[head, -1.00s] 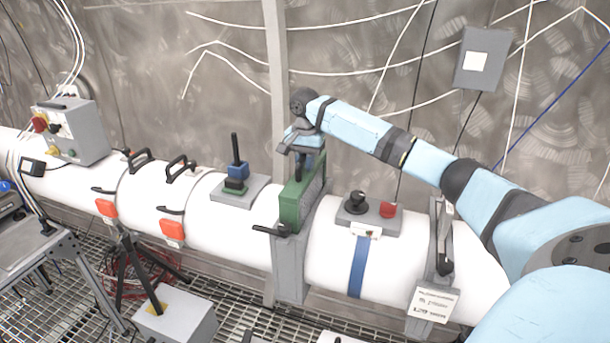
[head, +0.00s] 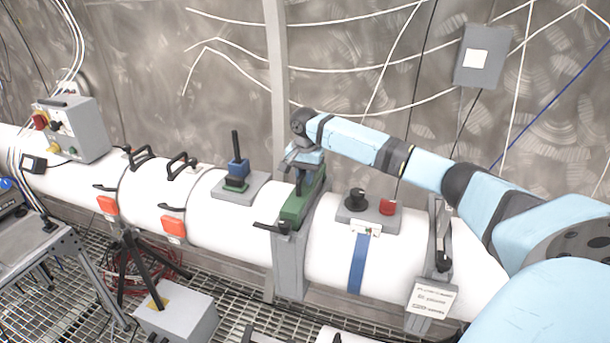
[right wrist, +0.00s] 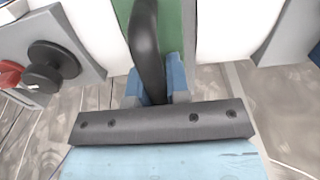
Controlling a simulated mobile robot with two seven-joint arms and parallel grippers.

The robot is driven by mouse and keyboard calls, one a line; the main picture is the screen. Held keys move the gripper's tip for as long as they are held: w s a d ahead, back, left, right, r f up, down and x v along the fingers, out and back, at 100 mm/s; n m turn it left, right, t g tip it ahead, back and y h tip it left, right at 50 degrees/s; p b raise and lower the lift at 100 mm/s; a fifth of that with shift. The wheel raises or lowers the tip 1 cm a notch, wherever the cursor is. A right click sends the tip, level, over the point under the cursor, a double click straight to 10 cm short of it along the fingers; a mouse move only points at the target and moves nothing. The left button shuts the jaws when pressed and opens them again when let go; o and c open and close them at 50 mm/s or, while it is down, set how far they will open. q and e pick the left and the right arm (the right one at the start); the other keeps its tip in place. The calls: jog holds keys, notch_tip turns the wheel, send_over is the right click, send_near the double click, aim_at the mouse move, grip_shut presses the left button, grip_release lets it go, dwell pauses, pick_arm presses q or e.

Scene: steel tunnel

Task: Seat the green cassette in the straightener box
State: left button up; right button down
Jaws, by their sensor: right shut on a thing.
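The green cassette (head: 301,203) stands upright in the grey straightener box (head: 290,262) on the white pipe. Only its upper part shows above the box; the rest is hidden inside. My right gripper (head: 305,168) is above the cassette, pointing down and shut on its dark handle. In the right wrist view the blue fingers (right wrist: 158,92) close around the black curved handle (right wrist: 145,45), with the green cassette top (right wrist: 172,35) beyond it. A black lever (head: 271,228) sticks out to the left at the box's top. My left gripper is not in view.
A grey plate with a black knob (head: 356,200) and a red button (head: 388,208) sits on the pipe right of the box. A plate with a blue and black post (head: 237,172) sits left. A grey wall post (head: 278,80) stands behind.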

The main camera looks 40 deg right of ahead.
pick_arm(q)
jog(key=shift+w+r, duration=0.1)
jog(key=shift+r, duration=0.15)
pick_arm(e)
jog(key=shift+f, duration=0.25)
jog(key=c, duration=1.1)
grip_release()
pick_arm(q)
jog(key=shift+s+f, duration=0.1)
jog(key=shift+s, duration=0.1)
pick_arm(e)
jog(key=shift+r, duration=0.2)
notch_tip(320, 180, up, 12)
jog(key=b, duration=0.2)
jog(key=shift+f+b, duration=0.1)
jog(key=shift+b, duration=0.25)
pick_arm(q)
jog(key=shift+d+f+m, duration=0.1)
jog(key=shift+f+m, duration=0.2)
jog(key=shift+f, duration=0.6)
pick_arm(e)
jog(key=shift+r, duration=0.5)
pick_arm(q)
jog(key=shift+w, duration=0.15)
